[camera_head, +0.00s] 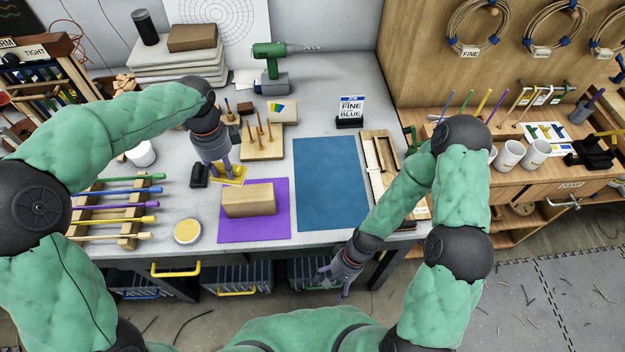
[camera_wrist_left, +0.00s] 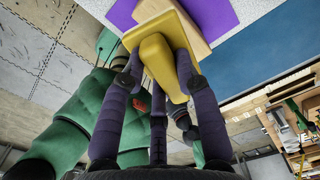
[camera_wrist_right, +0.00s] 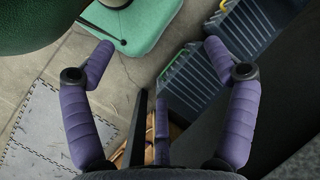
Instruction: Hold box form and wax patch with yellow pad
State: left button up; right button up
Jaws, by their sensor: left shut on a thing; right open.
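The box form (camera_head: 247,201), a plain wooden block, lies on the purple mat (camera_head: 225,228); part of it also shows in the left wrist view (camera_wrist_left: 195,18). My left gripper (camera_head: 226,174) is shut on the yellow pad (camera_head: 236,177), at the back left of the box form. In the left wrist view the pad (camera_wrist_left: 168,38) sits between the fingers by its raised grip. A round tin with yellow wax (camera_head: 187,232) stands left of the purple mat. My right gripper (camera_head: 333,284) is open and empty, low in front of the table edge.
A blue mat (camera_head: 330,183) lies right of the purple one. A rack of coloured-handled tools (camera_head: 125,205) is at the left. Blue drawers (camera_head: 237,278) are below the table.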

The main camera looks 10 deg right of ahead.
notch_tip(320, 180, up, 10)
jog(key=a+m+g+y, duration=0.3)
jog(key=m+g+y, duration=0.1)
jog(key=m+y, duration=0.1)
jog(key=w+r+m+t+y, duration=0.2)
jog(key=w+r+m+t, duration=0.25)
jog(key=w, duration=0.75)
jog(key=w+r+m+t+y, duration=0.25)
jog(key=w+r+m, duration=0.3)
jog(key=w, duration=0.55)
jog(key=shift+n+h, duration=0.35)
jog(key=shift+n, duration=0.05)
jog(key=x, duration=1.1)
jog(key=shift+w+a+r, duration=0.1)
jog(key=shift+w+r, duration=0.15)
jog(key=shift+w, duration=0.05)
jog(key=shift+s, duration=0.15)
jog(key=c, duration=1.1)
jog(key=o, duration=1.3)
jog(key=shift+f, duration=0.1)
